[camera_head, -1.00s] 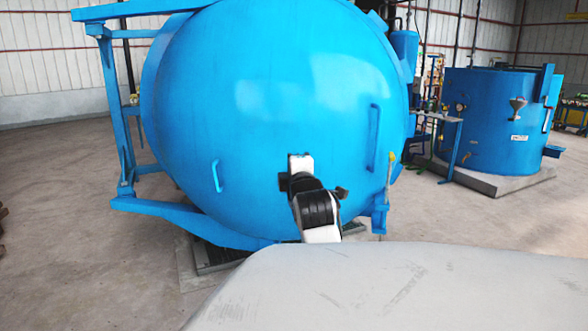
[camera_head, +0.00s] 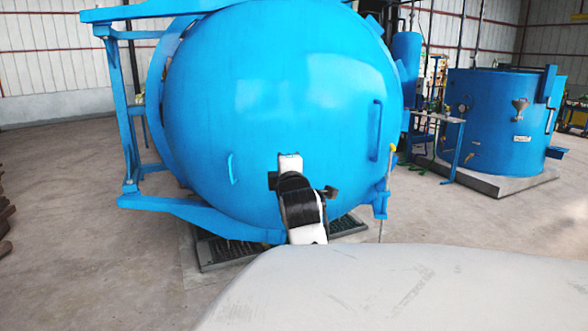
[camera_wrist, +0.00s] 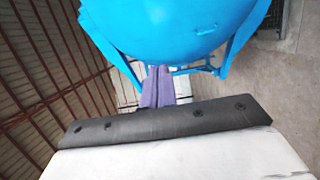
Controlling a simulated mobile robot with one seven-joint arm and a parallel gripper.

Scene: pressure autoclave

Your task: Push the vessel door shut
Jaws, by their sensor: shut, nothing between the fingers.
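The vessel door (camera_head: 285,95) is a large blue dome that fills the middle of the head view. It has a handle at lower left (camera_head: 231,168) and a longer one at right (camera_head: 375,130). A blue hinge frame (camera_head: 128,120) stands at its left. A curved blue rim (camera_head: 158,95) shows behind the door's left edge; whether the door meets it cannot be told. My arm reaches to the lower middle of the door and hides the contact point. In the wrist view, my gripper (camera_wrist: 158,72) has its purple fingers together and empty, with the blue dome (camera_wrist: 170,25) just beyond.
A blue cylindrical tank (camera_head: 495,120) stands on a pad at the right, with a small side table (camera_head: 445,120) beside it. Floor grating (camera_head: 225,253) lies under the door. Dark stacked items (camera_head: 5,215) are at the far left edge. The concrete floor left of the vessel is open.

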